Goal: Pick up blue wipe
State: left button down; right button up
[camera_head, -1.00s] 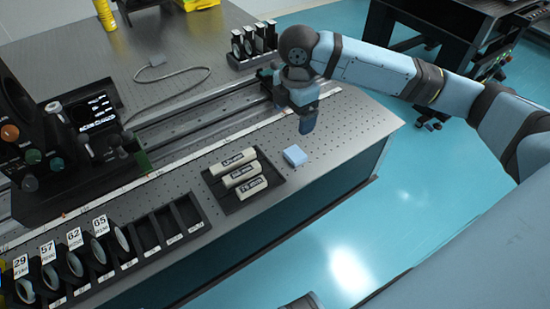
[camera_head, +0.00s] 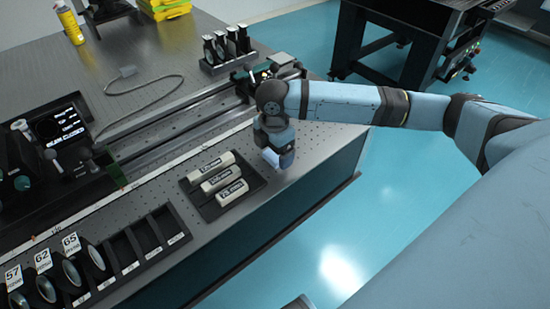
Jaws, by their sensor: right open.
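The blue wipe (camera_head: 270,157) is a small pale blue square on the perforated optical table (camera_head: 296,180), just right of the black tray of cylinders. My right gripper (camera_head: 279,158) points down directly over the wipe and hides most of it; only its left part shows. The gripper's fingers are open, and I cannot tell whether they reach down around the wipe. My left gripper is not in view.
A black tray (camera_head: 208,210) with labelled white cylinders lies left of the wipe. A long rail (camera_head: 190,128) runs behind it. A slotted rack (camera_head: 152,242) with numbered round parts stands at the front left. The table's right edge is close to the wipe.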

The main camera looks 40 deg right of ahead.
aim_at(274, 155)
jog(key=shift+f, duration=0.6)
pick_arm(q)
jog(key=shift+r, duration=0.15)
pick_arm(e)
jog(key=c, duration=1.1)
jog(key=shift+o, duration=0.2)
jog(key=shift+r, duration=0.15)
pick_arm(q)
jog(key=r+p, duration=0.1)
jog(key=p, duration=0.3)
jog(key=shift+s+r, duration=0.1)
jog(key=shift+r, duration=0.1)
pick_arm(e)
notch_tip(274, 155, up, 20)
